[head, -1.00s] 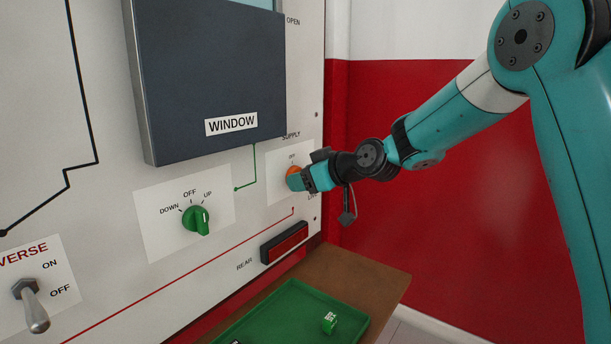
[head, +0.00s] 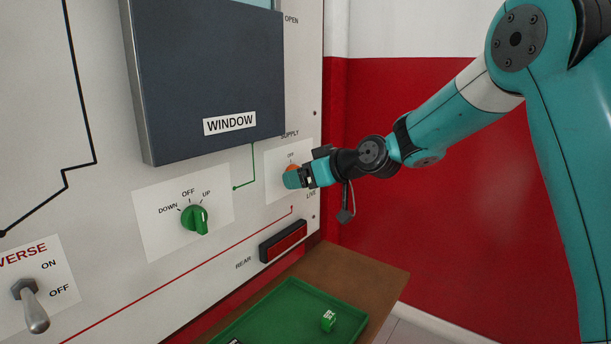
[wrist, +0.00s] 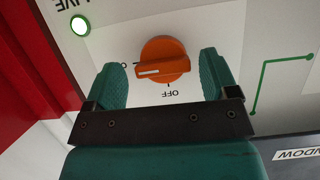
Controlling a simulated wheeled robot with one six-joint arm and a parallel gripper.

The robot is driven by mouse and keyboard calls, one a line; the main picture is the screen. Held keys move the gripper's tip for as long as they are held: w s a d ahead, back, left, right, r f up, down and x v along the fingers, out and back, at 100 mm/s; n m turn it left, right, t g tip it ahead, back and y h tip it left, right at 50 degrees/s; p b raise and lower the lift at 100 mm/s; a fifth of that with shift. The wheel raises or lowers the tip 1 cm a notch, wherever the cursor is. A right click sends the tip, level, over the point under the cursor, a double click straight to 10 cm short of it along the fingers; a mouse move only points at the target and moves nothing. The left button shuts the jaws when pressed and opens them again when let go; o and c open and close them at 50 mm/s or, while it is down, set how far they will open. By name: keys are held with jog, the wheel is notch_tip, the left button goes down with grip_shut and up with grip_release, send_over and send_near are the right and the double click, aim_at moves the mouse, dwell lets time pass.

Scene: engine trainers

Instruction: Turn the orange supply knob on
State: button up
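The orange supply knob (wrist: 163,60) is on a white plate on the panel. In the wrist view its white pointer line points left, toward a label partly hidden by a finger, and away from the OFF mark below it. A lamp (wrist: 80,25) beside the word LIVE glows green-white. My gripper (wrist: 164,72) is open, with one teal finger on each side of the knob and a visible gap to it on both sides.
The green window knob (head: 195,219) is left of the supply plate, below the dark window box (head: 205,70). A toggle switch (head: 31,305) is at lower left. Below are a red rear lamp (head: 283,241) and a green tray (head: 268,316) with a small green block (head: 328,320).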

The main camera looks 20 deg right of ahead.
jog(key=v, duration=1.7)
jog(key=shift+s+b, duration=0.2)
jog(key=shift+b, duration=0.2)
jog(key=shift+r, duration=0.1)
jog(key=s+a+f+g, duration=0.6)
jog(key=s+a, duration=0.4)
jog(key=a, duration=0.2)
jog(key=s+a+f+g+h, duration=0.1)
jog(key=s+f+g+h, duration=0.15)
jog(key=s, duration=0.55)
jog(key=s+a+f+g+h, duration=0.1)
jog(key=s+f+g+h, duration=0.15)
jog(key=s, duration=0.65)
notch_tip(320, 180, up, 15)
jog(key=y+p, duration=0.1)
jog(key=p, duration=1.5)
jog(key=shift+w+r, duration=0.2)
jog(key=shift+w, duration=0.25)
